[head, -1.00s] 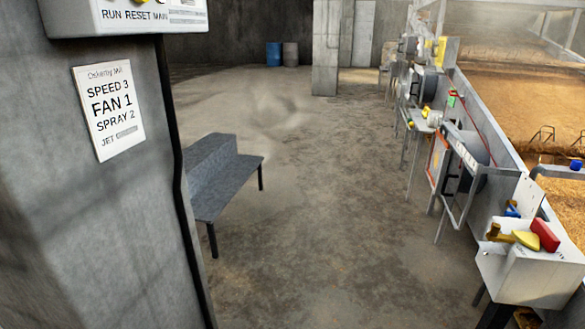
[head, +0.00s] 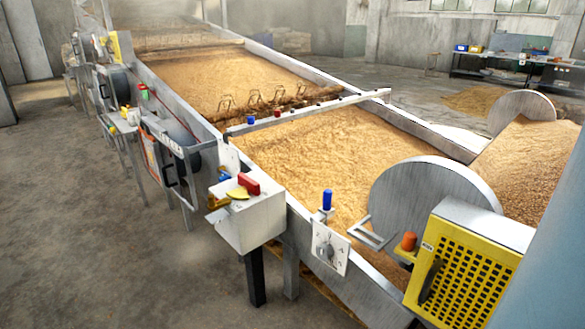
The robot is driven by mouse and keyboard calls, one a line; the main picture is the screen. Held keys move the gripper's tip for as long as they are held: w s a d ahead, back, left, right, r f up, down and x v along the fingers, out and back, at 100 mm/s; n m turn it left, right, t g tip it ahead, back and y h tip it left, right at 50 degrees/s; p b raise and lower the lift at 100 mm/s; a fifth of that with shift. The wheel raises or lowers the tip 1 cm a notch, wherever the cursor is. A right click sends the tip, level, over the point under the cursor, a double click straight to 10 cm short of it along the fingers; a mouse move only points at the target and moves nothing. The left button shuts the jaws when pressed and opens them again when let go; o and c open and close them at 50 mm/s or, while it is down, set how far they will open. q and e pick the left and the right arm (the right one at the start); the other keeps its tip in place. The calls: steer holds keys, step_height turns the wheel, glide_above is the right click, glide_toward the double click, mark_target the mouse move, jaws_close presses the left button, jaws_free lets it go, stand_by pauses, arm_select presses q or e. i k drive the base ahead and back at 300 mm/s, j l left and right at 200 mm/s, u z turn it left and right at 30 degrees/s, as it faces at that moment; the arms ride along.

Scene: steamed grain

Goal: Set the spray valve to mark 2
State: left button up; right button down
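I cannot tell for sure which control is the spray valve. A white plate with a small dial (head: 330,248) is on the near side wall of the grain trough, with a blue knob (head: 327,200) standing just above it. Its marks are too small to read. Left of it, a pale control box (head: 258,222) carries a yellow sector (head: 237,193), a red block (head: 249,183) and a brass-coloured handle (head: 218,215). Neither of my grippers is in view.
The long trough (head: 420,128) of grain runs away to the back left. A yellow perforated guard (head: 465,280) and a round grey disc (head: 425,195) stand at the near right. More machines line the trough's left side. The concrete floor (head: 100,260) at left is clear.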

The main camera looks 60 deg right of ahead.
mark_target(222, 169)
steer(key=z, duration=1.25)
steer(key=i+j+z, duration=0.2)
steer(key=i+j, duration=0.2)
steer(key=j, duration=0.2)
steer(key=i+j, duration=0.15)
steer(key=j, duration=0.15)
steer(key=i+j+z, duration=0.25)
steer(key=j, duration=0.4)
steer(key=i+j+z, duration=0.1)
steer(key=i+j, duration=0.3)
steer(key=j, duration=0.3)
steer(key=z, duration=0.05)
